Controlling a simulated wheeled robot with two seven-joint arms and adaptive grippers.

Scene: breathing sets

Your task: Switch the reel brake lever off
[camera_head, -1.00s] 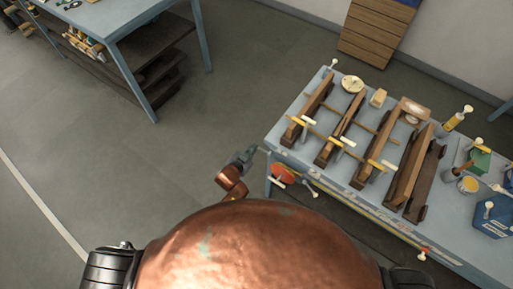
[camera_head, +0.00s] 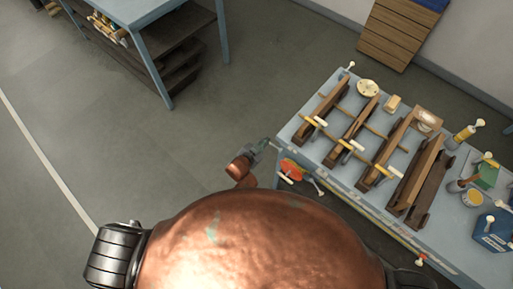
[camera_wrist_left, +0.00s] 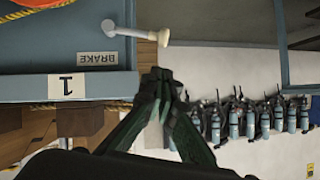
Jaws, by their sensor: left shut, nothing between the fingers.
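The brake lever (camera_wrist_left: 135,33) shows in the left wrist view as a pale rod with a round knob, sticking out sideways from a blue panel. A BRAKE label (camera_wrist_left: 97,58) is beside it. My left gripper (camera_wrist_left: 160,76) is shut and empty, its dark green fingertips just below the lever's knob in that picture, with a small gap seen between them. I cannot tell the brake lever there for certain. My right gripper is out of view.
The blue bench (camera_head: 290,132) carries several wooden stands with pale-handled levers. A second blue table (camera_head: 150,15) stands at the upper left. The floor between them is clear. Several blue bottles (camera_wrist_left: 215,125) line a wall in the wrist view.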

